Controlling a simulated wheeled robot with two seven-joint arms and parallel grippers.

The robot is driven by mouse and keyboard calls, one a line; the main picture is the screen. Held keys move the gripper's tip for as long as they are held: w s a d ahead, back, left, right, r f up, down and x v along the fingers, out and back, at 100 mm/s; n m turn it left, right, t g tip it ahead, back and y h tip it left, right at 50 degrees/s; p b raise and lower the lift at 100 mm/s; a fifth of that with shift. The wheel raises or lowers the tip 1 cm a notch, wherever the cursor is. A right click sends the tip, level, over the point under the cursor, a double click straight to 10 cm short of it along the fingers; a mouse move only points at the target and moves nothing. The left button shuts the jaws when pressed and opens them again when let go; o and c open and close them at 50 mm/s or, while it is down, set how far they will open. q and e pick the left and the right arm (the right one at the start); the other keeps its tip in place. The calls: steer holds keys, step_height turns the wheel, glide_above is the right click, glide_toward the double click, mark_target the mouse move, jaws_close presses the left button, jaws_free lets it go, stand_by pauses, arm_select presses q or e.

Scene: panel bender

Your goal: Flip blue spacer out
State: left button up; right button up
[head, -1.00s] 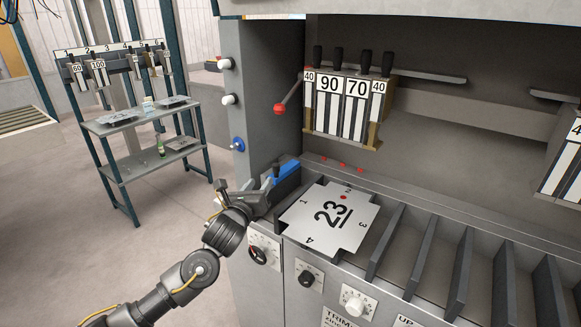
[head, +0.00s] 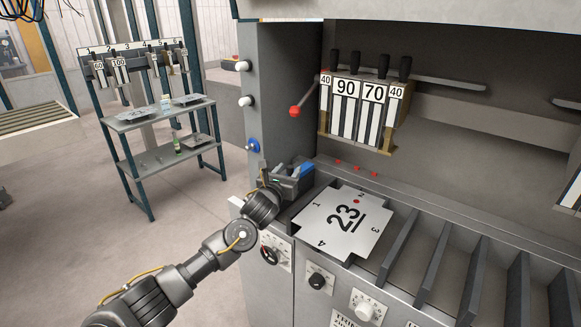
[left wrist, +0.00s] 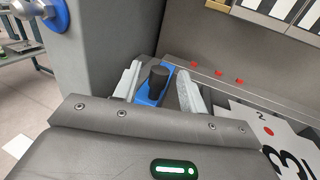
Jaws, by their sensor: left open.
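The blue spacer (head: 306,170) is at the left end of the bender's front bed, beside the grey side wall, partly hidden by my left gripper (head: 291,178) in the head view. In the left wrist view the blue spacer (left wrist: 146,97) carries an upright black knob (left wrist: 158,75). The open fingers of my left gripper (left wrist: 157,88) stand on either side of the spacer and knob. I cannot tell whether they touch it. My right gripper is not in view.
A white cross-shaped plate marked 23 (head: 345,226) lies just right of the gripper. Clamped tools marked 90 and 70 (head: 358,110) hang above at the back. A red-knobbed lever (head: 296,111) and a blue knob (head: 253,146) are nearby. Dark dividers (head: 430,262) line the bed.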

arm_select(q)
steer(key=shift+x, duration=1.15)
jaws_close()
